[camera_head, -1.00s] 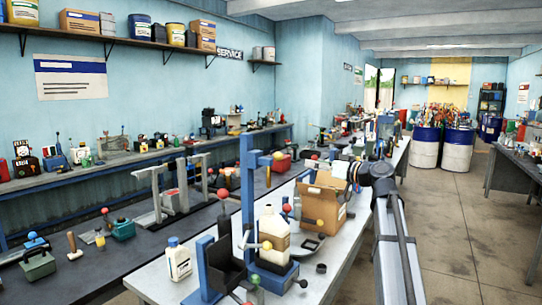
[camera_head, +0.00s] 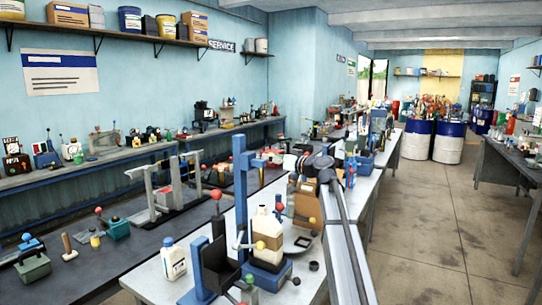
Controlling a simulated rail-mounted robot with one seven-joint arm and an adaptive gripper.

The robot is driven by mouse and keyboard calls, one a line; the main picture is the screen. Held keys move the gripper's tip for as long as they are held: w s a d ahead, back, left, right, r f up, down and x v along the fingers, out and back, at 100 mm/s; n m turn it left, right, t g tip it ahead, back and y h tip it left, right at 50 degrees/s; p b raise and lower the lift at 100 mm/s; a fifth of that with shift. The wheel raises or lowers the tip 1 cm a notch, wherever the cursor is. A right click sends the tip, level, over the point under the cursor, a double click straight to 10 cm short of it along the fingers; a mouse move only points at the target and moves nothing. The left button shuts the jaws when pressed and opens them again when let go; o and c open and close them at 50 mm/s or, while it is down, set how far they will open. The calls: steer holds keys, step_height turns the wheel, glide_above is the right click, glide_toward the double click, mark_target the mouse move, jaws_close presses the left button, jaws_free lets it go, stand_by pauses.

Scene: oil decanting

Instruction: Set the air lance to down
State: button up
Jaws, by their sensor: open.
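On the near bench stands a station with a tall blue post (camera_head: 240,190). A cream jug with a white label (camera_head: 267,232) stands on its blue base (camera_head: 266,276), with a yellow ball knob (camera_head: 260,245) in front and a red ball knob (camera_head: 280,207) behind. I cannot tell which part is the air lance or whether it is up or down. My arm reaches forward to the right of this station. Its dark wrist end is above and beyond the jug, near a cardboard box. My gripper's fingers cannot be made out.
A white bottle (camera_head: 173,259) and a dark open holder on a blue bracket (camera_head: 216,267) stand left of the jug. The cardboard box (camera_head: 307,205) is partly behind my arm. A small black ring (camera_head: 314,266) lies on the bench. The aisle floor (camera_head: 430,230) is clear at right.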

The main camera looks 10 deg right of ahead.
steer(key=shift+w+a, duration=0.4)
steer(key=shift+w, duration=0.05)
jaws_close()
step_height(320, 180, down, 9)
steer(key=b, duration=0.8)
steer(key=shift+b, duration=0.3)
jaws_free()
steer(key=shift+r, duration=0.1)
